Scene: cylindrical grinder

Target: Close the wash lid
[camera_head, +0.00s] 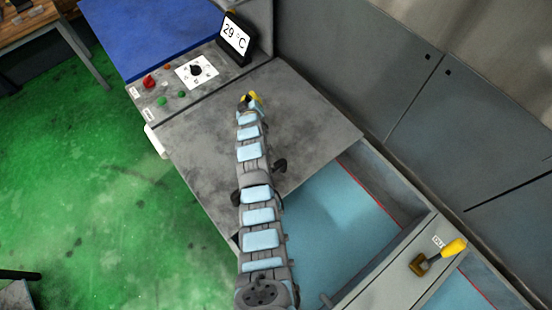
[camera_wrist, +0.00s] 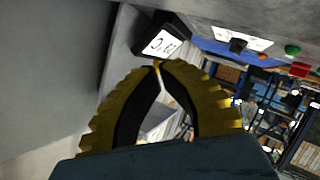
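A flat grey panel (camera_head: 310,125), which looks like the wash lid, lies between the control panel and the blue basin (camera_head: 335,220). The basin is uncovered beyond the panel's lower right edge. My arm reaches over the basin and the grey panel. My gripper (camera_head: 250,98) is at the far end of the arm, over the panel's upper part near the controls. In the wrist view, my gripper's yellow fingers (camera_wrist: 160,64) curve inward with their tips together and nothing visible held. Whether the gripper touches the panel cannot be told.
A control panel (camera_head: 172,96) with a red knob, green buttons and a dial adjoins the grey panel. A 29 °C display (camera_head: 236,36) stands at its right; it also shows in the wrist view (camera_wrist: 160,42). A yellow-handled lever (camera_head: 440,256) stands lower right. Grey cabinet walls (camera_head: 400,90) bound the right.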

